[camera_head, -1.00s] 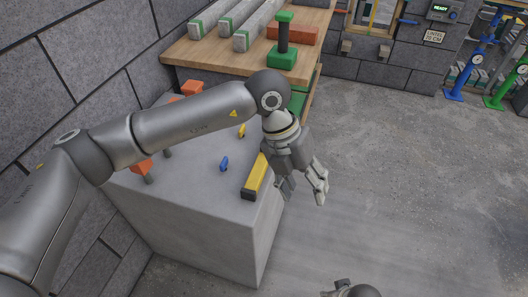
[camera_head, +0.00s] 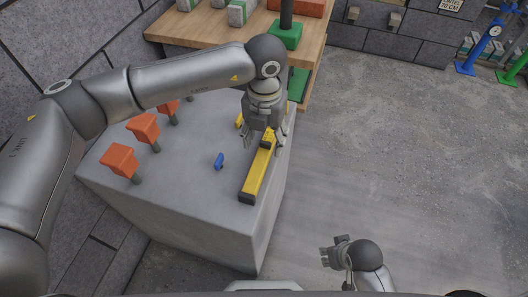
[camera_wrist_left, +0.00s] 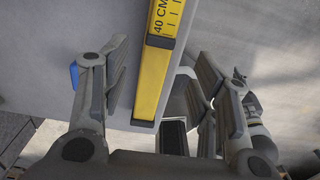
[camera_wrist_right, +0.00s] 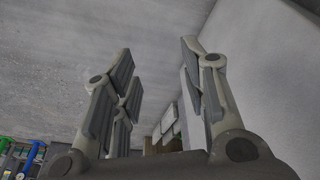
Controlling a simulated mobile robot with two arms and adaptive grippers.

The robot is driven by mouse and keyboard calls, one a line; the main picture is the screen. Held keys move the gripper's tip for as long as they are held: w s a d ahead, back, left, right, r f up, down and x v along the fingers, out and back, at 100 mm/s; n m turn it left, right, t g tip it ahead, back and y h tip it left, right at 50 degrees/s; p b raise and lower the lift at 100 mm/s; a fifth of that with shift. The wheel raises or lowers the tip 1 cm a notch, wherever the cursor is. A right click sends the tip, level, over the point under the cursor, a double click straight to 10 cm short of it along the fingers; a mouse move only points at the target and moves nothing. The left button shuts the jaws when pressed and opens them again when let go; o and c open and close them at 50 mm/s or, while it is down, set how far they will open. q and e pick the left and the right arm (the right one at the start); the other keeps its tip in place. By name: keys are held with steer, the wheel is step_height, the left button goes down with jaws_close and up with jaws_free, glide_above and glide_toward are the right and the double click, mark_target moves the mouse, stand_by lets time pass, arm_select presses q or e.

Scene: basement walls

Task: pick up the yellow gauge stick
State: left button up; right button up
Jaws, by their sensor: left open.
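The yellow gauge stick (camera_head: 257,176) lies along the right edge of the grey block top, with dark ends. In the left wrist view the stick (camera_wrist_left: 156,75) shows a scale marked "40 CM" and runs between the fingers. My left gripper (camera_head: 263,146) is open above the stick, its fingers on either side of it. Whether the fingers touch the stick cannot be told. My left gripper also shows in its wrist view (camera_wrist_left: 160,85). My right gripper (camera_head: 333,255) is low at the front right, away from the block. Its fingers are spread and empty in the right wrist view (camera_wrist_right: 158,80).
The grey block (camera_head: 185,195) also bears a small blue piece (camera_head: 219,161), a small yellow piece (camera_head: 239,120) and orange-headed tools (camera_head: 120,160) along its left side. A wooden bench (camera_head: 190,30) stands behind. The floor (camera_head: 400,150) to the right is clear.

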mark_target(263, 153)
arm_select(q)
steer(key=f, duration=0.5)
steer(key=shift+a, duration=0.2)
steer(key=shift+f, duration=0.1)
steer(key=c, duration=1)
steer(key=shift+c, duration=0.5)
arm_select(e)
steer(key=shift+r, duration=0.85)
steer(key=shift+d, duration=0.1)
